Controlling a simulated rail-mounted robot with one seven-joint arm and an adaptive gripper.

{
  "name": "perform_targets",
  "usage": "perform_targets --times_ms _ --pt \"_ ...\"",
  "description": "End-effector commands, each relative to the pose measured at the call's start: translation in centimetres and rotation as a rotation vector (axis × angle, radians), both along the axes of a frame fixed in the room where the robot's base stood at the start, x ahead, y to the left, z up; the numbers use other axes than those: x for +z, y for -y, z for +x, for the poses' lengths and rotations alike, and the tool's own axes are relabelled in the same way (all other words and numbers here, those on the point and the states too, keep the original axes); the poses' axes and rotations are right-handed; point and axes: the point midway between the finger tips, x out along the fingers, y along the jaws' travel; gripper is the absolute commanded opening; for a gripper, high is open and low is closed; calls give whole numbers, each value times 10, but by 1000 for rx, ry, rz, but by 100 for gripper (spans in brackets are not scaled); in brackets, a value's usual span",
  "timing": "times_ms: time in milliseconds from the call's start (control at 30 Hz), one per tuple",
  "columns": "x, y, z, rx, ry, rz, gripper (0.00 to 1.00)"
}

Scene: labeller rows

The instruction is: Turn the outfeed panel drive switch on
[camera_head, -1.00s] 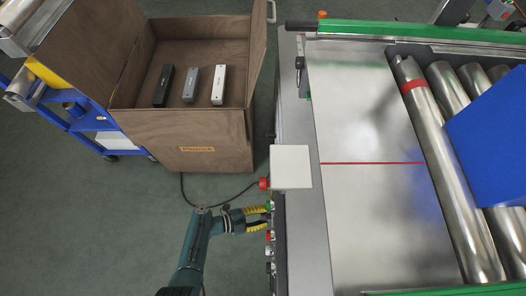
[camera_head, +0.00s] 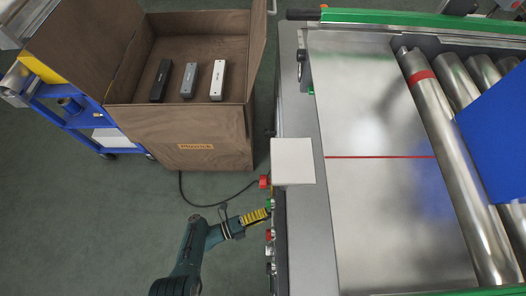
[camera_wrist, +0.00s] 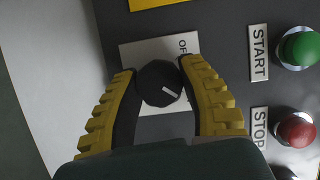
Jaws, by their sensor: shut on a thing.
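The drive switch is a black rotary knob (camera_wrist: 158,86) with a white pointer line, on a white plate (camera_wrist: 132,52) in the wrist view. The plate's lettering is partly hidden; "OF" can be read near its top right. The pointer line slants from upper left to lower right in that view. My gripper (camera_wrist: 160,72) has its two yellow ribbed fingers on either side of the knob, shut on it. In the head view my gripper (camera_head: 266,213) reaches the left side of the conveyor frame, and the knob is not discernible there.
A green START button (camera_wrist: 300,48) and a red STOP button (camera_wrist: 297,129) sit right of the knob in the wrist view. A pale box (camera_head: 292,161) with a red button juts out above my gripper. A brown crate (camera_head: 205,150) holds three bars.

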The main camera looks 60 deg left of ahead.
Motion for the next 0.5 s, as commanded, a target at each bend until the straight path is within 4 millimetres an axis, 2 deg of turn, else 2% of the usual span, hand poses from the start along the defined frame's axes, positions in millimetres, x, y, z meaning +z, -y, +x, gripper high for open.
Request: perform_targets --times_ms 500 --pt "0 0 0 -1 37 79 5"
